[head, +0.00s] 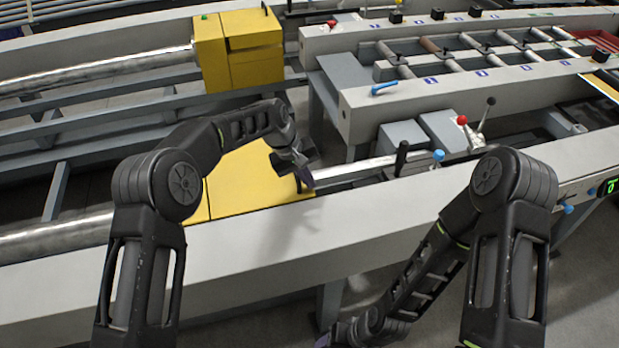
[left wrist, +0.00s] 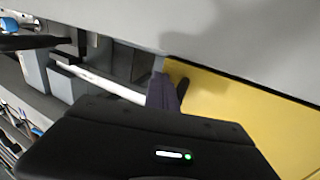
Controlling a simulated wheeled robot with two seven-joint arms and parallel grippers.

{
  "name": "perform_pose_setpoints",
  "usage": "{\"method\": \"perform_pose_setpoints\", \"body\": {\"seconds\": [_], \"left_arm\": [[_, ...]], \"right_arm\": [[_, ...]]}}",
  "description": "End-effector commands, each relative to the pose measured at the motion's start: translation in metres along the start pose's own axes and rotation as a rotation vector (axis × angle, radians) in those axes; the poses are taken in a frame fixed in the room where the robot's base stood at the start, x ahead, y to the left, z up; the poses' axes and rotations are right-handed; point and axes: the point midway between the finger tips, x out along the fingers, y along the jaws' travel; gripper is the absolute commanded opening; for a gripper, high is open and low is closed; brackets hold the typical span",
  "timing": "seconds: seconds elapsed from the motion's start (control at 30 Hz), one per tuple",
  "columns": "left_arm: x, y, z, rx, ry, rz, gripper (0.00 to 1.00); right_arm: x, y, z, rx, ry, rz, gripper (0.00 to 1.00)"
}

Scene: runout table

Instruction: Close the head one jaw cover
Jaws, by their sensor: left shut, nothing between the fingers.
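Two yellow covers are in the head view. The near one (head: 245,190) lies flat-topped behind the pale front rail; the far one (head: 240,50) is a taller box with a dark slot. I cannot tell from markings which is head one's. My left gripper (head: 306,180) is shut and empty at the right end of the near cover. In the left wrist view its fingers (left wrist: 165,93) are close to the yellow cover (left wrist: 240,110); contact is unclear. My forearm hides part of the cover. My right gripper (head: 328,338) is low at the bottom edge, partly cut off.
The pale front rail (head: 260,245) runs along the near side. A steel bar (head: 365,168) extends right from the near cover. Levers with red (head: 462,120) and blue (head: 438,155) knobs stand to the right. A roller table (head: 480,75) is behind.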

Motion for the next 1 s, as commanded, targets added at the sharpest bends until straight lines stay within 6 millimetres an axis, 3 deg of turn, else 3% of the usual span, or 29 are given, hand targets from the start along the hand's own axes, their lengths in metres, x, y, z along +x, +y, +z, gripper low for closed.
{"method": "perform_pose_setpoints", "body": {"seconds": [0.17,0.27,0.4,0.6,1.0], "left_arm": [[-0.043,0.008,-0.003,0.001,0.014,0.008,0.0],[-0.058,0.016,-0.003,0.003,0.017,0.01,0.0],[-0.09,0.028,-0.004,0.003,0.019,0.012,0.0],[-0.121,0.04,-0.004,0.001,0.016,0.011,0.0],[-0.132,0.043,-0.003,0.001,0.015,0.011,0.0]], "right_arm": [[-0.018,-0.006,0.001,0.003,-0.004,0.004,0.62],[-0.006,-0.001,0.001,0.002,-0.002,0.003,0.62],[-0.002,-0.001,0.0,0.001,-0.001,0.001,0.62],[-0.001,0.0,0.0,0.0,0.0,0.0,0.62],[-0.001,0.0,0.0,0.0,0.0,0.0,0.62]]}}
